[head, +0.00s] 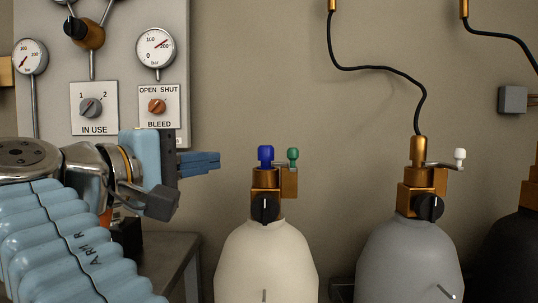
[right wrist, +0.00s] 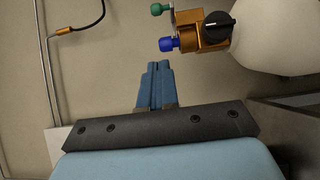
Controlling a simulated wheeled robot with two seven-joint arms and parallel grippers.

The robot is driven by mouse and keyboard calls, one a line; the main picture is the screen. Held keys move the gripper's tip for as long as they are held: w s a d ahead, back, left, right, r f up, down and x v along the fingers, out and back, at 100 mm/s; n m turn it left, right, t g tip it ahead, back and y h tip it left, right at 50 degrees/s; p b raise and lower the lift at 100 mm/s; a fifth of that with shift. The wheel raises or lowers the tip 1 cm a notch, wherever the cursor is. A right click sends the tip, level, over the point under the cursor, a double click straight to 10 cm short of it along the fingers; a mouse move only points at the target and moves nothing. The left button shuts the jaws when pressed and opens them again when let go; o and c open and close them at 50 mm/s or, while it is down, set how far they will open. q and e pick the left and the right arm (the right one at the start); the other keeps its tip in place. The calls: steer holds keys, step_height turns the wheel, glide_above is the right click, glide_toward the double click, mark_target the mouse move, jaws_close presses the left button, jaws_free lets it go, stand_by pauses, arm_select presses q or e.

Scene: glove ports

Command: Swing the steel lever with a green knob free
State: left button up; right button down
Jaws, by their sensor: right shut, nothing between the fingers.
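The green knob (head: 292,154) stands at the upper right of the brass valve (head: 264,178) on the cream cylinder (head: 266,262). Its steel lever is barely visible. A blue knob (head: 265,156) stands just left of it. My right gripper (head: 215,161) is shut and empty, left of the blue knob and apart from it, at about knob height. In the right wrist view the shut fingers (right wrist: 158,66) point toward the blue knob (right wrist: 168,44), with the green knob (right wrist: 158,9) beyond at the top edge. My left gripper is not in view.
A black valve dial (head: 265,208) faces front below the knobs. To the right is a grey cylinder (head: 408,260) with a white-knobbed lever (head: 459,155) and a black hose (head: 385,68). A gauge panel (head: 120,65) is behind my arm. The wall space between panel and valve is clear.

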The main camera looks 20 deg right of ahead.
steer(key=s+d+x, duration=0.1)
steer(key=s+x, duration=0.1)
steer(key=x, duration=1.1)
steer(key=shift+d+b, duration=0.3)
steer(key=shift+b, duration=0.05)
steer(key=shift+s+f, duration=0.1)
steer(key=shift+s, duration=0.05)
